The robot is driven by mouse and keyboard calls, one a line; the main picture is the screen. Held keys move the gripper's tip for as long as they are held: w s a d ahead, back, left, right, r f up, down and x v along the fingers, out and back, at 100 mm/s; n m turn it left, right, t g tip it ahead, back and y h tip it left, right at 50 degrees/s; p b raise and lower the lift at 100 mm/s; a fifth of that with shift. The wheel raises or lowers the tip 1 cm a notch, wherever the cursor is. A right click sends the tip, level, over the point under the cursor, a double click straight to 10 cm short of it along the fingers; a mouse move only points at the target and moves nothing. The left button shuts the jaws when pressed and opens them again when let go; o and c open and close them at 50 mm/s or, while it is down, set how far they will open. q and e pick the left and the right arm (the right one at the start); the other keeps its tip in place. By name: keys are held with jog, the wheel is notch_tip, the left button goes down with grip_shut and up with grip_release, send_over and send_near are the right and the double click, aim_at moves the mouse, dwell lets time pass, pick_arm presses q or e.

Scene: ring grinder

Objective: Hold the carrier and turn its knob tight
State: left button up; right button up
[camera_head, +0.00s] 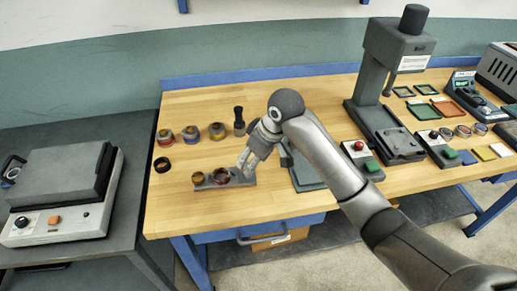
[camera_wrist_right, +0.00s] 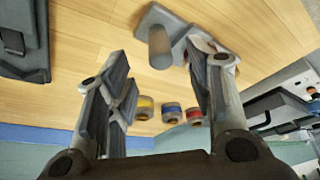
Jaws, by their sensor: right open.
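My right gripper (camera_head: 243,171) reaches down over the right end of a grey base plate (camera_head: 240,183) on the wooden bench. In the right wrist view my gripper (camera_wrist_right: 160,87) has its fingers wide apart, with nothing held between them. The plate (camera_wrist_right: 178,17) there bears a grey upright post (camera_wrist_right: 160,48), just beyond the finger gap. In the head view the gripper hides that end of the plate. A dark upright piece with a black knob-like top (camera_head: 239,121) stands behind; I cannot tell which piece is the carrier. My left gripper is out of view.
Two rings (camera_head: 198,178) (camera_head: 221,175) sit on the plate. Several coloured ring pieces (camera_head: 190,133) stand in a row behind, and a black ring (camera_head: 162,164) lies to the left. A press (camera_head: 384,90) and a control box (camera_head: 361,157) stand to the right. The bench's front left is clear.

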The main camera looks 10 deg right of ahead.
aim_at(239, 178)
jog(key=x, duration=0.6)
jog(key=shift+r, duration=0.1)
grip_shut()
